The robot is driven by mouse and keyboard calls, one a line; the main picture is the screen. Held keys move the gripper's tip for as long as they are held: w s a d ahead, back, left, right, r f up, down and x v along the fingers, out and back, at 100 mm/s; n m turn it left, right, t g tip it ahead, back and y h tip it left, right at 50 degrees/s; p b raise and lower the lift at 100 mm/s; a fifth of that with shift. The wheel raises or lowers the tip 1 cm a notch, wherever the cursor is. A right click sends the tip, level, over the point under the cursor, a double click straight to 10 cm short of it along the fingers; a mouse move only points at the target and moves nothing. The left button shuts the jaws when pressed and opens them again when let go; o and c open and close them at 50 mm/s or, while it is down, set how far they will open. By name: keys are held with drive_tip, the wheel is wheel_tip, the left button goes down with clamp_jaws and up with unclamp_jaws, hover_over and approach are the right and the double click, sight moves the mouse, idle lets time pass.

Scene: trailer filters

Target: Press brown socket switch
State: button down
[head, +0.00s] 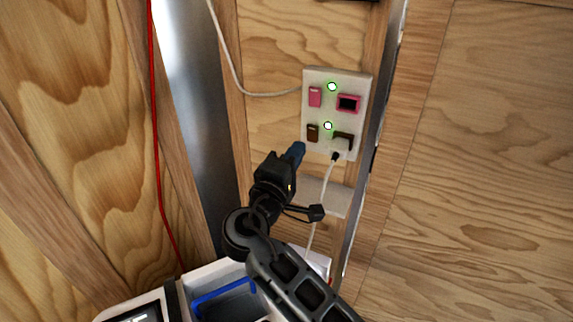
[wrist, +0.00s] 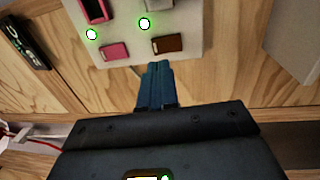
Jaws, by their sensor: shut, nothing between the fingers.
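The white socket panel (head: 322,104) is fixed to the wooden wall, and it also shows at the top of the wrist view (wrist: 187,20). The brown switch (head: 313,132) sits at the panel's lower left, beside the brown socket (head: 343,141), which has a plug in it. In the wrist view the brown switch (wrist: 167,44) lies just ahead and slightly right of my fingertips. The pink switch (head: 315,97) is above it, next to the pink socket (head: 348,103). My gripper (head: 299,148) is shut and empty, its blue fingertips just below and left of the brown switch; contact cannot be told.
Two green lights (head: 332,86) glow on the panel. A white cable (head: 323,190) hangs from the plug, and another runs in from the upper left. A metal strip stands right of the panel. A blue-edged container (head: 225,290) is below.

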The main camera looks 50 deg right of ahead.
sight(311, 130)
drive_tip(key=shift+p+x, duration=0.4)
drive_tip(key=shift+x, duration=2.35)
drive_tip(key=shift+d, duration=0.15)
drive_tip(key=shift+d+r, duration=0.15)
